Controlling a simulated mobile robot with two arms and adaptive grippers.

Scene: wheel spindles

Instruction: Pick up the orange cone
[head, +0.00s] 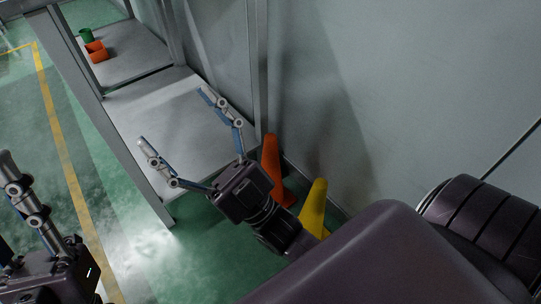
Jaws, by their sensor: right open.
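The orange cone (271,156) stands on the green floor, close to the wall and the end of the metal shelf. Its lower part is partly hidden by my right gripper. My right gripper (172,118) is open and empty. Its fingers spread toward the upper left over the shelf board, and its body overlaps the cone's left side in the picture; I cannot tell if they touch. My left gripper (20,205) shows only partly at the lower left edge, well apart from the cone, and its jaw state is unclear.
A yellow cone (314,205) stands right of the orange one, partly behind my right arm. The metal shelf (130,115) carries an orange bin (97,52) and a green container (86,35) at its far end. The wall (400,80) is close on the right. Open floor lies left.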

